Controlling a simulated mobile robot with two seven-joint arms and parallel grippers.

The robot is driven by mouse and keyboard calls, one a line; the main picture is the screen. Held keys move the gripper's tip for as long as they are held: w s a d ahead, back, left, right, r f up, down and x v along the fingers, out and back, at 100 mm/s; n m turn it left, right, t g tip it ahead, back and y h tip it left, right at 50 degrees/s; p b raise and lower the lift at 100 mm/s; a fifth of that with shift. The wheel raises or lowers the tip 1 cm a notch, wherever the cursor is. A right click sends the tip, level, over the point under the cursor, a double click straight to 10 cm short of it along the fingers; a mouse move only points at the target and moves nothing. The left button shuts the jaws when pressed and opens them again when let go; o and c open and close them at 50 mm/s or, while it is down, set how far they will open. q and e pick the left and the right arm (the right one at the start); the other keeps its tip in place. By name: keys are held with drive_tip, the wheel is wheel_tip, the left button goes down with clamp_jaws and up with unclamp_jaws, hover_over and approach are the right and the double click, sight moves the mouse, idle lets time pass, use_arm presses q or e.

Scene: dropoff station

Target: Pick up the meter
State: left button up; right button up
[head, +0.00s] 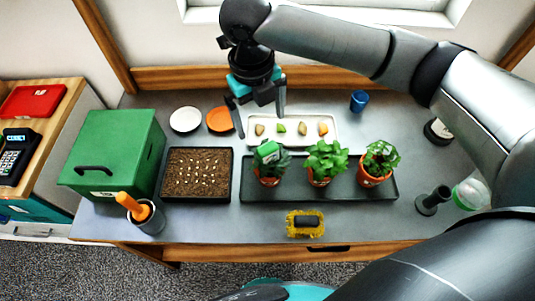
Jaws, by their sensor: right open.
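A small green block-shaped device, which looks like the meter (268,152), sits among the leaves of the left potted plant (268,178). Its lower part is hidden by the leaves. My right gripper (260,122) hangs from the arm coming in from the right, with its fingers pointing down. It is open and empty, and appears above and behind the meter, apart from it. My left gripper does not show.
A dark tray (330,193) holds three potted plants. Behind it lies a white tray (325,138) with several small items. A seed tray (197,198), green box (110,150), blue cup (359,101) and yellow brush (305,224) stand around. The front middle is mostly clear.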

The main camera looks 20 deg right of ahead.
sight(267, 146)
drive_tip(key=f, duration=0.7)
drive_tip(key=shift+d+f, duration=0.1)
drive_tip(key=shift+d, duration=0.15)
drive_tip(key=shift+d+f, duration=0.15)
drive_tip(key=shift+f, duration=0.75)
drive_tip(key=shift+d+f, duration=0.2)
drive_tip(key=shift+f, duration=0.7)
drive_tip(key=shift+d+f, duration=0.15)
drive_tip(key=shift+f, duration=0.75)
clamp_jaws()
drive_tip(key=shift+r, duration=0.15)
